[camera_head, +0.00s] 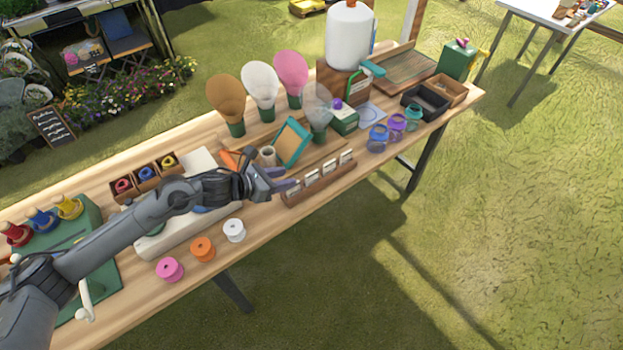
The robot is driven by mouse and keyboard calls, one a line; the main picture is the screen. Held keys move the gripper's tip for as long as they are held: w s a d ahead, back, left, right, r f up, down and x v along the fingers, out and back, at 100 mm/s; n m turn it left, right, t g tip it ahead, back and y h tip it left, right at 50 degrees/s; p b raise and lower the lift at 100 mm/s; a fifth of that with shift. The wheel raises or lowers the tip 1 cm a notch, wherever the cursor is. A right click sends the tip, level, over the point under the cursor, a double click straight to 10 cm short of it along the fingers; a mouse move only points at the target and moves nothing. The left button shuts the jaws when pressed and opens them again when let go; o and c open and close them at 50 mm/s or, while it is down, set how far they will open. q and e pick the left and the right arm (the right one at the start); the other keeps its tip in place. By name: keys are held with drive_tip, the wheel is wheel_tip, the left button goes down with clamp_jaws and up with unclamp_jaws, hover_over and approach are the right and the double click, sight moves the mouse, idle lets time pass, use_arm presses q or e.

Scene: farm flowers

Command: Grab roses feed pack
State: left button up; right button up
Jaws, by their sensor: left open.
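My left arm reaches in from the left over the wooden table (245,235). My left gripper (286,179) is open, with its fingertips at the left end of a low wooden rack (325,183). The rack holds several small packs with white labels (320,168). The labels are too small to read, so I cannot tell which is the roses feed pack. Nothing shows between the fingers, and I cannot tell whether they touch a pack. My right gripper is not in view.
Pink (170,269), orange (202,248) and white (234,230) spools stand along the front edge. Coloured jars (378,138) stand right of the rack.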

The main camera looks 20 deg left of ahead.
sight(311, 173)
use_arm(q)
drive_tip(key=x, duration=0.3)
drive_tip(key=shift+w+d, duration=0.1)
drive_tip(key=shift+d, duration=0.1)
drive_tip(key=shift+b+x, duration=0.5)
drive_tip(key=shift+x, duration=2.3)
drive_tip(key=shift+c, duration=0.3)
clamp_jaws()
